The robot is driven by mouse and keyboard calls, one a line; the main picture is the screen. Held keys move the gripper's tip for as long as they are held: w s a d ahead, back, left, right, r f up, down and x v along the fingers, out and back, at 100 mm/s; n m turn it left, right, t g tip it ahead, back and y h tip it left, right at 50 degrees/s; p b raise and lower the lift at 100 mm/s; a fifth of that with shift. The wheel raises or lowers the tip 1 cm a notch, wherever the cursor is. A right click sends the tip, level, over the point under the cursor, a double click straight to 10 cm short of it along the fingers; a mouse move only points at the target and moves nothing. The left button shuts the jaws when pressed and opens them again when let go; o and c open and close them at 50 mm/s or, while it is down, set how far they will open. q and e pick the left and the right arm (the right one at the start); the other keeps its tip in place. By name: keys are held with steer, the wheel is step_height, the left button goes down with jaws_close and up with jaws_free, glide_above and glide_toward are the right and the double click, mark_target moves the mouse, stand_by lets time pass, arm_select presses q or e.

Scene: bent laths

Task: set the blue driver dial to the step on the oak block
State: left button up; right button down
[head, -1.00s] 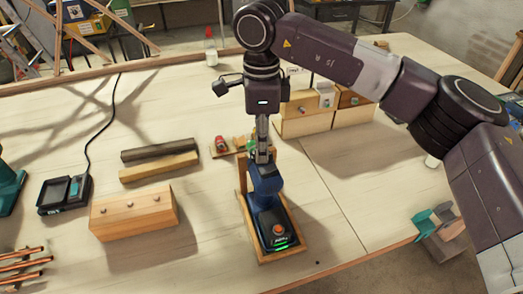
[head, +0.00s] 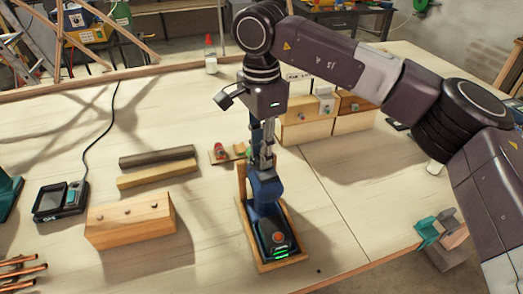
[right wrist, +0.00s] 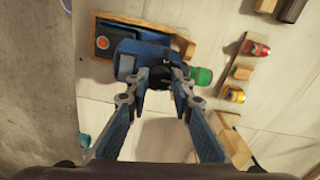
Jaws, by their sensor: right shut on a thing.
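The blue driver (head: 265,210) stands in a wooden cradle (head: 240,215), with an orange button and a green light on its base. In the right wrist view the driver (right wrist: 128,50) shows a dark collar, the dial (right wrist: 162,74), and a green end (right wrist: 202,76). My right gripper (head: 264,165) is over the driver's top from above, its fingertips (right wrist: 160,84) closed about the collar. The dial's marks are too small to read. A pale block with several screws (head: 130,222) lies left of the cradle; other wooden blocks (head: 306,130) stand behind. I cannot tell which is oak.
A charger (head: 60,202) with a black cable is at the left. Two wooden bars (head: 157,174) lie behind the pale block. Copper rods (head: 22,268) lie at the front left. A small rack with a red piece (head: 220,152) sits behind the cradle.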

steer(key=c, duration=1.7)
jaws_free()
steer(key=shift+r, duration=0.15)
steer(key=shift+r, duration=3.95)
